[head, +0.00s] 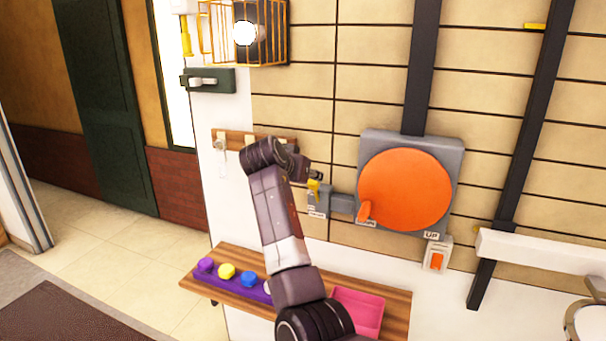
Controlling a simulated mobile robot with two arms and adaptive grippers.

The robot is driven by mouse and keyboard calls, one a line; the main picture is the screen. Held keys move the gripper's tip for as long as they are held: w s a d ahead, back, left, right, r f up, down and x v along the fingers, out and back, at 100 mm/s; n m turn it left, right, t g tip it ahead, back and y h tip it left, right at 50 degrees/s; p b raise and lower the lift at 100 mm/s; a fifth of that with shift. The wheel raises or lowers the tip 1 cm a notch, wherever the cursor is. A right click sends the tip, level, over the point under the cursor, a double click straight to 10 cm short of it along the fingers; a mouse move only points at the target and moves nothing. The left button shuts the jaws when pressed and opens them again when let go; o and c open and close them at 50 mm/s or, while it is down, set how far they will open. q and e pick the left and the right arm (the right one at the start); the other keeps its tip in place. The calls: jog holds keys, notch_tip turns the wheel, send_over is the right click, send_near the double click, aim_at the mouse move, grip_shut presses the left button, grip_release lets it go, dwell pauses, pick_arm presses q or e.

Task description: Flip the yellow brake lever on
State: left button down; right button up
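The yellow brake lever (313,188) is a small yellow handle on a grey wall box (319,204), left of a large orange disc (405,190). One arm of mine rises from the bottom middle and bends right at its top; I take it for my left arm. Its small dark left gripper (316,175) is right at the top of the lever and overlaps it in the head view. I cannot tell whether it touches the lever or whether its fingers are open or shut. My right gripper is not in view.
A wooden shelf (392,300) below carries a purple strip with coloured knobs (227,271) and a pink tray (359,309). An orange switch (437,260) sits below the disc. A hook rail (228,139) is behind my arm. A white bar (540,250) juts at right.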

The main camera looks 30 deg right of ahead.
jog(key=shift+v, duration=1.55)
